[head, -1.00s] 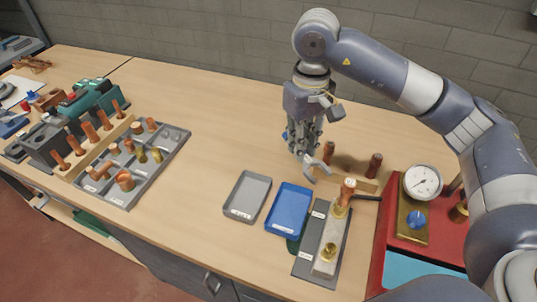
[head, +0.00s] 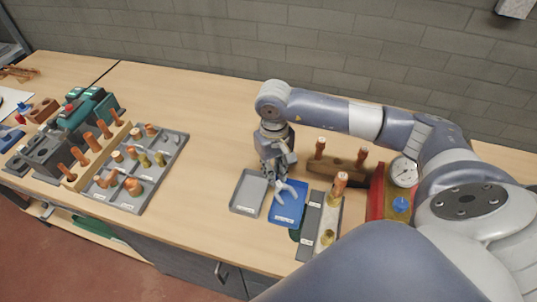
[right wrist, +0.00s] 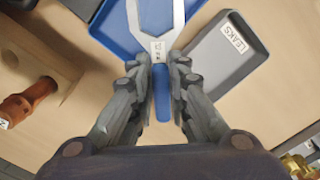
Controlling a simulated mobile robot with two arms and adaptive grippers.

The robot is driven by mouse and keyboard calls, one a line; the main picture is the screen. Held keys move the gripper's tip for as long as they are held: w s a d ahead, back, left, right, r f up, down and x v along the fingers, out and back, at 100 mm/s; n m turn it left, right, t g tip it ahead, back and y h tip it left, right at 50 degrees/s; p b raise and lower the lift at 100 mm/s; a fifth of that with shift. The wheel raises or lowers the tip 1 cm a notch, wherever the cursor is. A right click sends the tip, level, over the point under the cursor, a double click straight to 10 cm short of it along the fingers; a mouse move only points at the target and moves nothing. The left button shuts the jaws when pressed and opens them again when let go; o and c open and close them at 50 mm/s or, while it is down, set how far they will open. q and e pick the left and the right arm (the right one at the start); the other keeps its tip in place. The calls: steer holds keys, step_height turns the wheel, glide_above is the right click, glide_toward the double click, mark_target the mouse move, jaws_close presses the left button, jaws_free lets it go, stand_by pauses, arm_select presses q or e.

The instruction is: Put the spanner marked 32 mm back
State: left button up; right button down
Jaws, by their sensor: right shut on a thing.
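My right gripper (head: 273,176) is shut on a spanner (head: 287,188) with pale grey jaws and a blue handle. In the right wrist view the blue handle (right wrist: 162,95) is between the fingers of the gripper (right wrist: 160,72). The open jaws point away, over the blue tray (right wrist: 118,32). A small white label is on the spanner's neck, but I cannot read its mark surely. In the head view the spanner is over or in the blue tray (head: 288,214); I cannot tell whether it touches. My left gripper is not in view.
A grey tray (head: 242,208), labelled LEAKS in the wrist view, is left of the blue one. A dark board (head: 309,228) and a plate with copper and brass fittings stand right. A wooden block (head: 335,166) is behind. A sectioned tray (head: 172,152) is left; bare bench lies between.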

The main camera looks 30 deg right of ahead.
steer(key=w+d, duration=0.1)
steer(key=w, duration=0.2)
steer(key=w+d+b, duration=0.1)
steer(key=w, duration=0.1)
steer(key=w+d+f, duration=0.1)
steer(key=w+d, duration=0.1)
steer(key=w, duration=0.1)
steer(key=shift+w+d+b, duration=0.1)
steer(key=shift+w+b, duration=0.25)
steer(key=shift+b, duration=0.05)
steer(key=shift+w+d+f, duration=0.1)
step_height(320, 180, down, 3)
steer(key=shift+f+b, duration=0.1)
steer(key=shift+b, duration=0.5)
steer(key=shift+f, duration=0.1)
steer(key=shift+f, duration=0.1)
steer(key=c, duration=1.5)
jaws_free()
steer(key=shift+c, duration=0.2)
